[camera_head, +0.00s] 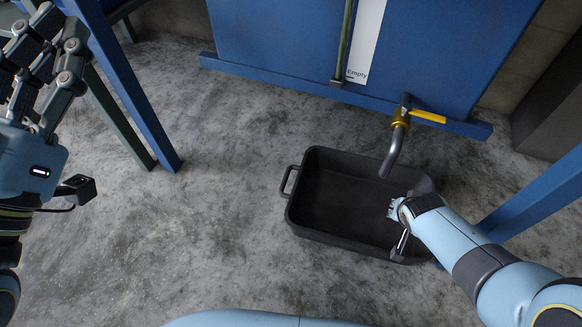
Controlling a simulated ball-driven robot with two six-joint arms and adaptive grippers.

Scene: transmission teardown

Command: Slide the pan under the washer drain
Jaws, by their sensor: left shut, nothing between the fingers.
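The pan (335,208) is a black rectangular tray with raised walls, lying flat on the floor. A loop handle shows on its left end; its right end is partly hidden by my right arm. The washer drain (395,145) is a bent grey pipe with a brass fitting and a yellow lever, on the blue washer. Its mouth shows over the pan's back right part. My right gripper (398,230) is at the pan's right part; whether its fingers hold anything is hidden. My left gripper (52,42) is shut and empty at the upper left, away from the pan.
The blue washer tank (290,40) stands at the back with a strip marked "Empty". Blue legs stand at the left (130,95) and right (535,195). The grey concrete floor (190,240) is clear left of the pan.

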